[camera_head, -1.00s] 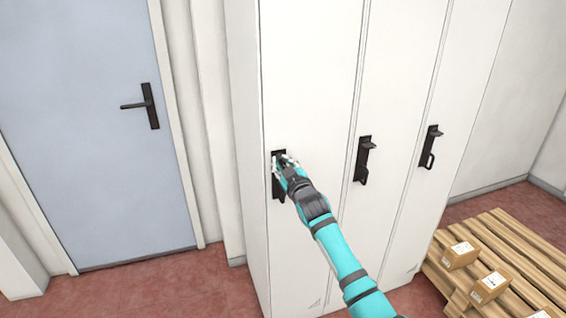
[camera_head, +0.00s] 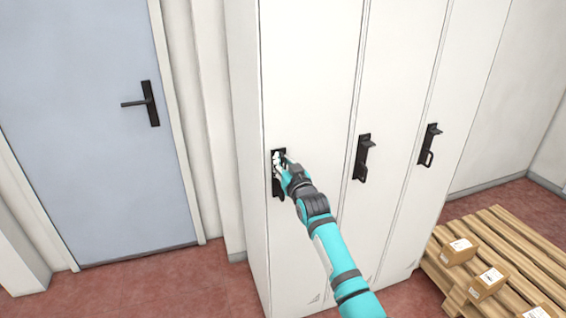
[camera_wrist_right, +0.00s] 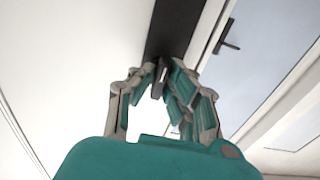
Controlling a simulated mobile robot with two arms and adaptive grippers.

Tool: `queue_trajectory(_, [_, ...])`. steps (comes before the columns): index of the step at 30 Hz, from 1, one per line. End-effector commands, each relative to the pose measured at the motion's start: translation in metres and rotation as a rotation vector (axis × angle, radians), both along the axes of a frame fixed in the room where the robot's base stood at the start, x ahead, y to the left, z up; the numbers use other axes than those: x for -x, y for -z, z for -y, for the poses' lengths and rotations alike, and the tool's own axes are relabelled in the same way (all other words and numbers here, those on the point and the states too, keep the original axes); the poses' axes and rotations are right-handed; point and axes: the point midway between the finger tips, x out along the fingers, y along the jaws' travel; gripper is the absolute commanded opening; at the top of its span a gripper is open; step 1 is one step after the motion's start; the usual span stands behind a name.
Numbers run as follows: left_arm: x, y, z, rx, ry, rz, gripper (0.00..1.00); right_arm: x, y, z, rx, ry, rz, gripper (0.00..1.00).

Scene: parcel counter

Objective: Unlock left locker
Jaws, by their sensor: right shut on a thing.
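The left locker (camera_head: 310,60) is a tall white door, closed, at the left of a row of three. Its black latch plate (camera_head: 278,190) sits near the door's left edge, partly hidden by my right gripper. My right gripper (camera_head: 280,160) is at the upper part of this latch. In the right wrist view my right gripper (camera_wrist_right: 160,85) has its fingers around a small dark part of the black latch (camera_wrist_right: 172,35), shut on it. The fingers hide how far the latch part is turned. My left gripper is not in view.
The middle locker's latch (camera_head: 362,158) and the right locker's latch (camera_head: 430,145) are to the right. A blue-grey door with a black handle (camera_head: 148,104) is at the left. A wooden pallet (camera_head: 515,240) with small boxes (camera_head: 458,251) stands on the red floor at right.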

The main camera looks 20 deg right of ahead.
Motion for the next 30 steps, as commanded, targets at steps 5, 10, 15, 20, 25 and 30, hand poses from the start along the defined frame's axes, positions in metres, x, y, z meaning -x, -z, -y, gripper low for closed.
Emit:
queue_trajectory(5, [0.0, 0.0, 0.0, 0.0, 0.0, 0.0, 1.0, 0.0, 0.002, 0.0, -0.006, -0.001, -0.003, 0.0])
queue_trajectory(10, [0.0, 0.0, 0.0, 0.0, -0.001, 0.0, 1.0, 0.0, 0.002, 0.0, -0.006, -0.001, -0.004, 0.13])
queue_trajectory(15, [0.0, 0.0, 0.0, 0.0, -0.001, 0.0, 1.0, 0.0, 0.001, 0.0, -0.005, -0.001, -0.003, 0.34])
queue_trajectory(20, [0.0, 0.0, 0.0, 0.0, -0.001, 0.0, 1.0, 0.0, 0.001, 0.0, -0.004, 0.0, -0.001, 0.34])
queue_trajectory(25, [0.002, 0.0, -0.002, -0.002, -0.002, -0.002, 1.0, 0.003, 0.0, 0.0, -0.003, 0.0, 0.0, 0.34])
queue_trajectory(30, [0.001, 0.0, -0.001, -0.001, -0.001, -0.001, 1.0, 0.023, 0.002, 0.001, -0.004, 0.0, -0.002, 0.34])
